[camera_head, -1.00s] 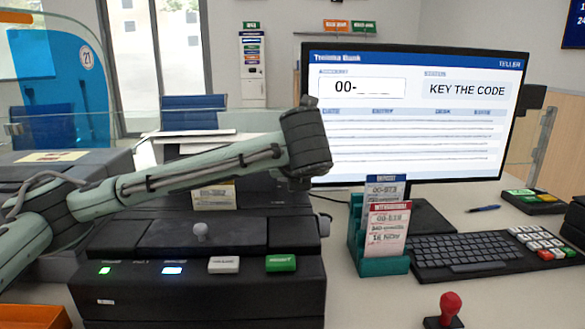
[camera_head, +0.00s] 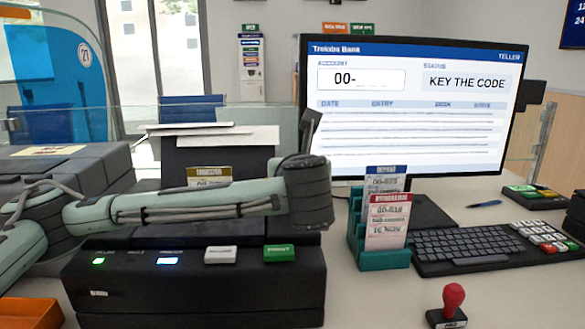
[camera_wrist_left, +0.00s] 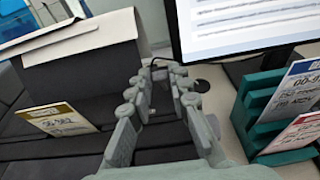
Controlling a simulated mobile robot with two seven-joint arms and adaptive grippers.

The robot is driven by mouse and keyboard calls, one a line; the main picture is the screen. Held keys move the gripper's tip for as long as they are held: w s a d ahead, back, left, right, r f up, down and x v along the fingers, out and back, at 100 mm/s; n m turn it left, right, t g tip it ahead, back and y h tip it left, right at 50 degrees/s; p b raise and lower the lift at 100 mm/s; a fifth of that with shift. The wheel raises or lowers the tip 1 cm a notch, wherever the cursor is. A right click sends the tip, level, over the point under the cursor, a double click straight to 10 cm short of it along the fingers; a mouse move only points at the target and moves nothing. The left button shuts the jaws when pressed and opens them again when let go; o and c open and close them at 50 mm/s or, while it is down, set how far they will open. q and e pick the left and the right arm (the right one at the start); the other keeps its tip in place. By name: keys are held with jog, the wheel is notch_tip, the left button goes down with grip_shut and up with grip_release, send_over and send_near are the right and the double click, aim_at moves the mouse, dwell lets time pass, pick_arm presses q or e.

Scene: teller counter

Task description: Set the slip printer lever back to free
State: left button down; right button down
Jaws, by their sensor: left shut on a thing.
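The black slip printer (camera_head: 200,292) stands at the front left of the counter, with a white and a green button and lit lamps on its front. My left gripper (camera_wrist_left: 163,85) is over the printer's right part. Its fingers stand a little apart on a dark part between them, seemingly the slip printer lever (camera_wrist_left: 162,94). The lever's shape and setting cannot be made out. In the head view my left arm crosses the printer's top and hides the gripper's tips and the lever. My right gripper is in neither view.
A teal slip holder (camera_head: 380,258) stands close to the printer's right side. A monitor (camera_head: 415,120), keyboard (camera_head: 465,245) and red-handled stamp (camera_head: 449,300) are further right. A yellow-headed slip (camera_head: 209,176) stands behind the arm. An orange tray (camera_head: 30,312) is at front left.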

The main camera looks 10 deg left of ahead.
pick_arm(q)
jog(key=c, duration=1.7)
grip_release()
jog(key=shift+s, duration=0.1)
jog(key=v, duration=0.6)
jog(key=shift+d+r, duration=0.2)
jog(key=shift+s+r, duration=0.1)
jog(key=shift+s, duration=0.3)
jog(key=shift+v, duration=2.45)
jog(key=shift+s+f, duration=0.1)
jog(key=shift+f, duration=0.1)
